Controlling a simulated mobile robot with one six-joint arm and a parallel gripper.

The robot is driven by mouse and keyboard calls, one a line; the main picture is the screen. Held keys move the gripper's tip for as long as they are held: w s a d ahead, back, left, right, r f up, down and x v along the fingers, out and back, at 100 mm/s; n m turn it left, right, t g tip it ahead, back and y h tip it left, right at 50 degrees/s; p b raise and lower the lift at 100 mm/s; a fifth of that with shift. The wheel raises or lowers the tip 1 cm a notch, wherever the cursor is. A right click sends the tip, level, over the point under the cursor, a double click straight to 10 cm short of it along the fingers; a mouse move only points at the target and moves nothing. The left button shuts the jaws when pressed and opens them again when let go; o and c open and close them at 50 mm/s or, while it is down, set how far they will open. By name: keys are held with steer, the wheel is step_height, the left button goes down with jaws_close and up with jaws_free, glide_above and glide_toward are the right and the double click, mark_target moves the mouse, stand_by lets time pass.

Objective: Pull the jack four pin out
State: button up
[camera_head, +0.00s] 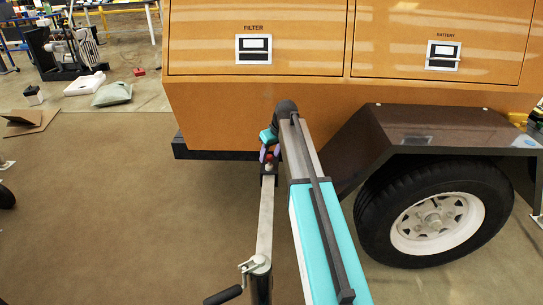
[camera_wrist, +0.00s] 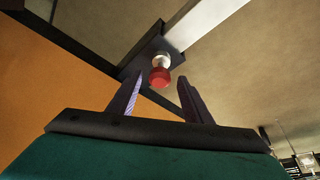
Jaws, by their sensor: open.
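The jack pin has a red knob (camera_wrist: 160,76) with a pale metal collar behind it, on a dark bracket at the end of the jack's silver bar (camera_wrist: 205,22). In the head view the bar (camera_head: 266,215) runs from near the trailer's lower edge toward me. My gripper (camera_wrist: 160,82) is open, its two purple fingers on either side of the red knob in the wrist view. I cannot tell whether the fingers touch it. In the head view my gripper (camera_head: 269,154) is at the bar's far end, and the knob is small and partly hidden there.
The orange trailer (camera_head: 230,105) with FILTER and BATTERY panels stands just behind. A black fender (camera_head: 420,128) and wheel (camera_head: 436,215) are on the right. A jack crank handle (camera_head: 224,295) sticks out at the bottom.

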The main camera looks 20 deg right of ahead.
mark_target(270, 157)
jaws_close()
steer(key=shift+r+p, duration=1.4)
steer(key=shift+p, duration=0.45)
jaws_free()
steer(key=shift+r, duration=0.15)
steer(key=p+v, duration=0.4)
steer(key=v, duration=0.9)
steer(key=shift+s+r+p, duration=0.25)
steer(key=shift+p, duration=0.05)
